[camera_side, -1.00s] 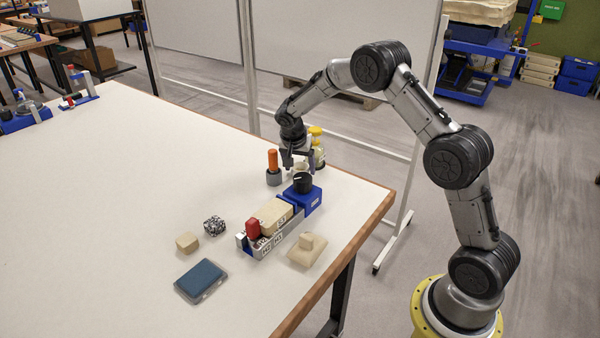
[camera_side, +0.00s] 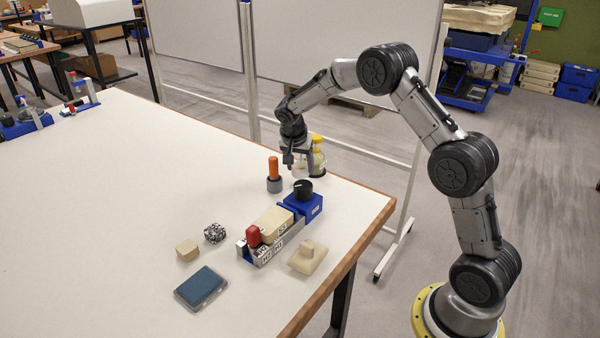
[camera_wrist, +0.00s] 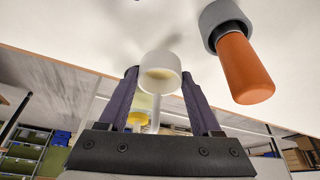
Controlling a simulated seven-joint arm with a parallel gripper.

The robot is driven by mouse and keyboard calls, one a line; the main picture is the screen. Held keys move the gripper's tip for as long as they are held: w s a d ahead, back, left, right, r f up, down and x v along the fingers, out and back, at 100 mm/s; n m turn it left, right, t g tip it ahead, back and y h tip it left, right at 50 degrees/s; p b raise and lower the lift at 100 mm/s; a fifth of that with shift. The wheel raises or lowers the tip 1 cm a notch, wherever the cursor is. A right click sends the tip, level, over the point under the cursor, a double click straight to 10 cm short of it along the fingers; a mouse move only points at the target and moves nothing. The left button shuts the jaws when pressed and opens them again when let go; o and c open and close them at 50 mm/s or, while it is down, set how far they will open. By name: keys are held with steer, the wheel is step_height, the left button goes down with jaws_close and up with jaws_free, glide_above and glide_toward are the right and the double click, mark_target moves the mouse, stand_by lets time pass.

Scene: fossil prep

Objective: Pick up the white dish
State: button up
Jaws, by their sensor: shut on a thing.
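The white dish (camera_wrist: 160,74) is a small round cup, seen in the wrist view between my two dark fingertips. My gripper (camera_wrist: 160,78) is shut on it, with one finger on each side. In the side view my gripper (camera_side: 298,158) is at the far right part of the table, behind the orange-handled tool. There the dish is mostly hidden by the fingers, and I cannot tell whether it touches the table.
An orange-handled tool stands in a grey holder (camera_side: 274,185) close by, also seen in the wrist view (camera_wrist: 240,68). A yellow-capped bottle (camera_side: 317,150) is just behind my gripper. A blue block with a black knob (camera_side: 304,190) is in front.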

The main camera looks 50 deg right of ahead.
steer(key=s+a+r+m, duration=0.1)
steer(key=s+a+r, duration=0.1)
steer(key=s+r, duration=0.4)
steer(key=s+a+r, duration=0.3)
steer(key=s+r, duration=0.1)
steer(key=s, duration=0.4)
steer(key=w+a+n, duration=0.1)
steer(key=w+a, duration=0.3)
steer(key=a, duration=1)
steer(key=shift+n, duration=0.3)
steer(key=w+f, duration=0.2)
steer(key=w, duration=0.2)
steer(key=w+f, duration=0.3)
steer(key=w, duration=0.1)
steer(key=w+f, duration=0.3)
steer(key=w, duration=0.1)
steer(key=shift+w+a, duration=0.1)
steer(key=shift+w+f, duration=0.55)
steer(key=shift+f, duration=1.75)
